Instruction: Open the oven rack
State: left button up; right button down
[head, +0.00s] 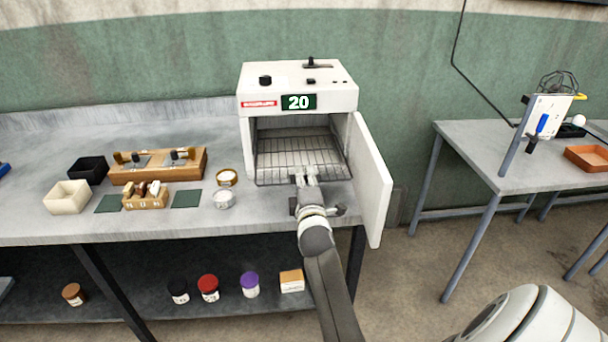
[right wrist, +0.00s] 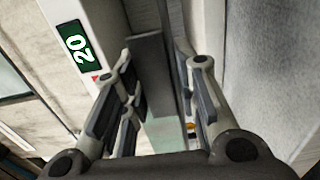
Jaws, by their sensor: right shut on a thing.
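The white oven (head: 250,103) stands on the grey bench with a display reading 20. Its door (head: 371,180) is swung open to the right. The wire rack (head: 285,158) lies level inside, its front edge at the opening. My right gripper (head: 305,178) is at the middle of the rack's front edge and shut on it. The right wrist view shows the fingers (right wrist: 155,62) on both sides of a grey bar, with the display beyond to the left. The fingers partly hide the gripped part. My left gripper is not in view.
A white jar (head: 223,199) and a small dish (head: 227,177) stand left of the oven. A wooden stand (head: 158,167) and small boxes are farther left. Several jars sit on the lower shelf. A second table (head: 470,155) stands right, with open floor between.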

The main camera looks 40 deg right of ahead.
jog(key=shift+r, duration=0.4)
jog(key=c, duration=1.5)
grip_release()
jog(key=shift+o, duration=1.3)
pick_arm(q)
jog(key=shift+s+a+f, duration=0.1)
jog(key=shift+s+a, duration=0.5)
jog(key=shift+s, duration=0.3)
pick_arm(e)
jog(key=shift+s+f, duration=0.1)
jog(key=shift+s, duration=0.05)
jog(key=shift+f, duration=0.1)
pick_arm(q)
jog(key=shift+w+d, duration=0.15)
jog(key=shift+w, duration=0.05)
pick_arm(e)
jog(key=v, duration=0.7)
jog(key=shift+s+a, duration=0.15)
jog(key=shift+s, duration=0.05)
